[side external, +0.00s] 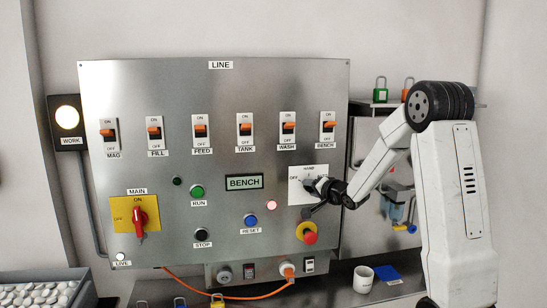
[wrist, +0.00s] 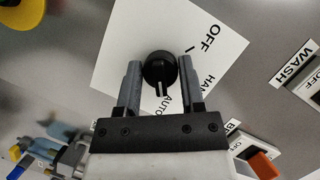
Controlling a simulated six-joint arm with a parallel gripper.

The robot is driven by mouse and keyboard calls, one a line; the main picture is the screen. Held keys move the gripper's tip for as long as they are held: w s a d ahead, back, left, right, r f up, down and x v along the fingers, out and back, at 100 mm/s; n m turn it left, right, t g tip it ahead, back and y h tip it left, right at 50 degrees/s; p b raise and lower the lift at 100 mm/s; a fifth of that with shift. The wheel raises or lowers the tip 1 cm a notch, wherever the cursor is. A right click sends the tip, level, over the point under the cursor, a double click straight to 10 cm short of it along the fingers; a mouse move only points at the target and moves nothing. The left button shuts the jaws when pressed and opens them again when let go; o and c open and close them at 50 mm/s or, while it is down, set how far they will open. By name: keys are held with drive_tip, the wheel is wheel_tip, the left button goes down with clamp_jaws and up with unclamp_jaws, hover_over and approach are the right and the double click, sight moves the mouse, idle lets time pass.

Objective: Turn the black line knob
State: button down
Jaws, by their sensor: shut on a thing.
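The black line knob (wrist: 160,68) is round, with a white pointer line, on a white plate (wrist: 122,45) marked OFF, HAND and AUTO. In the wrist view its pointer faces down, toward the partly covered AUTO label. My gripper (wrist: 159,72) is shut on the knob, one finger on each side. In the side view my gripper (side external: 322,188) is at the plate (side external: 296,197) on the panel's lower right. There it hides most of the knob and the plate's right side.
A red emergency button (side external: 309,238) on a yellow base sits just below the plate. A switch row (side external: 245,125) runs above. A blue RESET button (side external: 250,220) and lit red lamp (side external: 271,205) are to the left. A mug (side external: 363,279) stands on the bench below.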

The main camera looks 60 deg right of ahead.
drive_tip(key=shift+n+g+h, duration=0.5)
drive_tip(key=shift+n+g, duration=0.6)
drive_tip(key=shift+n, duration=1)
drive_tip(key=shift+w+a+n+g+h, duration=0.1)
drive_tip(key=shift+n+g+h, duration=0.9)
drive_tip(key=shift+n, duration=0.9)
drive_tip(key=shift+n+g+h, duration=0.9)
drive_tip(key=shift+n+h, duration=0.2)
drive_tip(key=shift+n, duration=0.9)
drive_tip(key=n+g+h, duration=0.1)
drive_tip(key=n+h, duration=0.1)
drive_tip(key=n, duration=0.2)
drive_tip(key=shift+c, duration=1)
unclamp_jaws()
drive_tip(key=shift+a, duration=0.2)
